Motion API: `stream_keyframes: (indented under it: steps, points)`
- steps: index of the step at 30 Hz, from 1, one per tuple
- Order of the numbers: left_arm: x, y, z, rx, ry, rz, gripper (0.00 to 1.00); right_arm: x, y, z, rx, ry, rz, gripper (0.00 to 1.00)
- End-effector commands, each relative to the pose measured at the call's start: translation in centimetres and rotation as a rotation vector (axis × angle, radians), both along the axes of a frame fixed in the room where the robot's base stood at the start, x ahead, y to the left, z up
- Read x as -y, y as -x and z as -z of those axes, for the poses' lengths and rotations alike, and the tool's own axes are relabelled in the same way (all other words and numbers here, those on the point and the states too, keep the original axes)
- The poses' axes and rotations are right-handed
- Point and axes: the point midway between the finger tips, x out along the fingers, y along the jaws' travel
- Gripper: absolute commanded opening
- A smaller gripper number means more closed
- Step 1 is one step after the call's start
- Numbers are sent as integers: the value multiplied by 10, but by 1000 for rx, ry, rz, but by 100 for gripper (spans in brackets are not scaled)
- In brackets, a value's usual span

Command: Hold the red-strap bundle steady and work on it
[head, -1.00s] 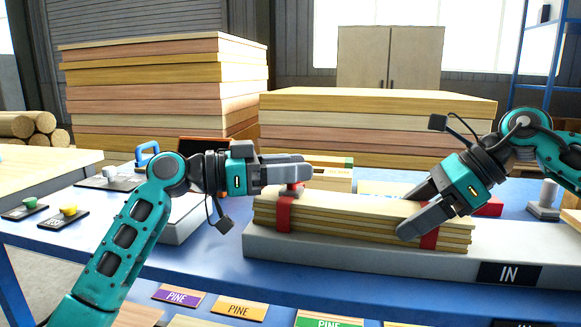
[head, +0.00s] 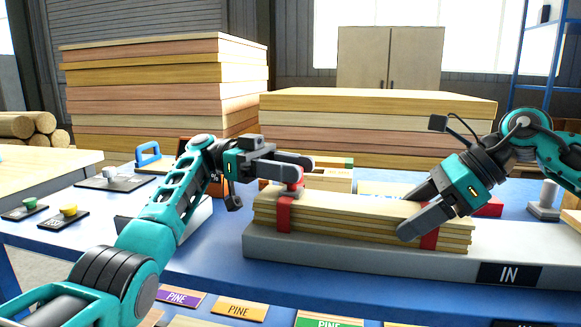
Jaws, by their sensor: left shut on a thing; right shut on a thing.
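The bundle (head: 345,222) is a stack of thin pale veneer sheets with a red strap near each end. It lies flat on the grey bed marked IN. My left gripper (head: 298,174) is at the top of the left red strap (head: 284,215), shut on the red tab (head: 293,188) there. My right gripper (head: 412,214) is shut across the bundle beside the right red strap (head: 430,239), one finger in front and the other over the back. The far finger's contact is hidden behind the sheets.
The grey bed (head: 375,262) stands on the blue table (head: 225,262). Tall board stacks (head: 165,95) rise behind. Green and yellow buttons (head: 68,210) sit at left, with a blue-handled tool (head: 148,155).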

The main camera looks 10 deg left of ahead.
Motion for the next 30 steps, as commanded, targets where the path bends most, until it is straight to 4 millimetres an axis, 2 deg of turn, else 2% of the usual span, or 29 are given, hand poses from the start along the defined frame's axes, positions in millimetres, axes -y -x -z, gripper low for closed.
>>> stream_keyframes:
  steps: [1,23,24,30]
  points:
    - [1,0,1,-2,-2,16,13,0,1,6,-8,7,-4,29]
    - [2,2,2,-4,0,76,13,0,1,6,-8,6,-1,29]
    - [2,2,2,-4,0,76,46,0,1,6,-8,6,-1,29]
    - [1,2,1,-3,0,73,63,0,0,5,-7,6,-1,29]
